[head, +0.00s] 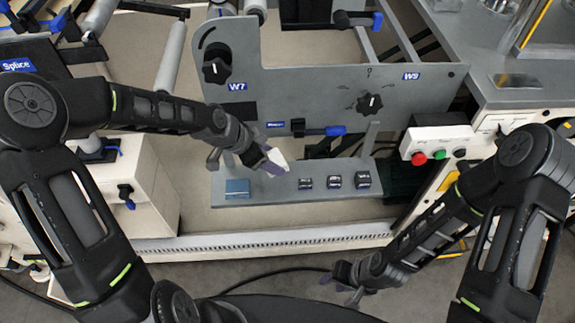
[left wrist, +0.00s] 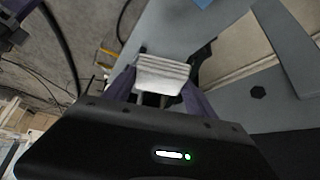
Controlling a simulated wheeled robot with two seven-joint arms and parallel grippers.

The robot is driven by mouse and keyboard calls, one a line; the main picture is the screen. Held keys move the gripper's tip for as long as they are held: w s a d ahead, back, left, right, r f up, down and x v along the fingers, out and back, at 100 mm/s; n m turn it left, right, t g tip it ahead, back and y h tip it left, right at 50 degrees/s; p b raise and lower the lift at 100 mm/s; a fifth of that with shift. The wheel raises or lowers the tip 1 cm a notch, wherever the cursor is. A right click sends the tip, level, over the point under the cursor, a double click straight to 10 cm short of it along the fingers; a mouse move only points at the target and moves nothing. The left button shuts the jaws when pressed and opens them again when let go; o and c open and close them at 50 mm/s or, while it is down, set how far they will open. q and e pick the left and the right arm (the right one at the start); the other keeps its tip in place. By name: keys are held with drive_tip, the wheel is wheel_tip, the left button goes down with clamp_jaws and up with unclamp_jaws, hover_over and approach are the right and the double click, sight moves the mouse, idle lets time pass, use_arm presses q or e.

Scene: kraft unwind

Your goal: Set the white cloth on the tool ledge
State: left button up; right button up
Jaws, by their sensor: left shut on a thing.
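The white cloth (head: 278,158) is a small folded pad in the jaws of my left gripper (head: 270,165). In the left wrist view the cloth (left wrist: 162,72) shows as stacked white layers between the two fingers. The tool ledge (head: 278,188) is a grey shelf below the grey machine panel. The gripper and cloth appear over its left part in the head view; the exact gap to the ledge is hard to tell. My right gripper (head: 343,286) is low at the front, apart from the ledge, with its fingers spread and nothing seen between them.
The grey panel (head: 300,90) with knobs rises behind. A button box (head: 438,143) juts out at right. The ledge's middle is bare.

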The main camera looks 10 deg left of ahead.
use_arm(q)
drive_tip(key=shift+w+a, duration=0.1)
drive_tip(key=shift+w, duration=0.1)
drive_tip(key=shift+s+r, duration=0.1)
drive_tip(key=shift+s, duration=0.1)
hover_over(278, 183)
drive_tip(key=s+a, duration=0.1)
drive_tip(key=a, duration=0.1)
drive_tip(key=shift+d+f, duration=0.2)
drive_tip(key=shift+f, duration=2.95)
drive_tip(key=shift+s, duration=0.1)
drive_tip(key=shift+f, duration=1.9)
drive_tip(key=shift+f, duration=0.2)
drive_tip(key=o, duration=1.3)
drive_tip(key=shift+r, duration=0.1)
drive_tip(key=shift+r, duration=0.1)
